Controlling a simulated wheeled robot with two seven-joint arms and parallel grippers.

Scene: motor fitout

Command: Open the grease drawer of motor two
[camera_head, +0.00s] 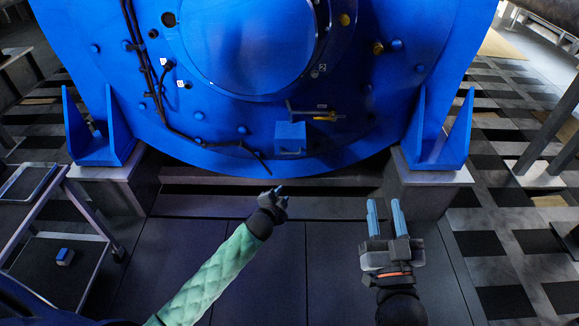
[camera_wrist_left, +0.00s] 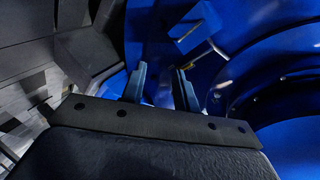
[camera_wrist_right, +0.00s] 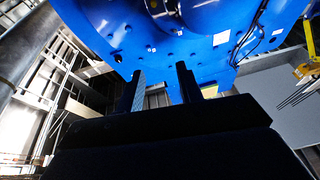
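The big blue motor (camera_head: 250,50) fills the top of the head view. A small blue box (camera_head: 290,138), which looks like the grease drawer, sits low on its face; whether it is shut or partly out I cannot tell. A blue box also shows at the top of the left wrist view (camera_wrist_left: 188,38). My left gripper (camera_head: 280,191) is below and in front of the box, apart from it, open and empty. My right gripper (camera_head: 384,206) is lower and to the right, open and empty, its fingers pointing toward the motor.
Dark cables (camera_head: 148,75) run down the motor's left side. Blue brackets (camera_head: 440,140) stand on metal blocks. A cart (camera_head: 60,215) with a small blue item (camera_head: 65,256) stands at left. The dark floor between is clear.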

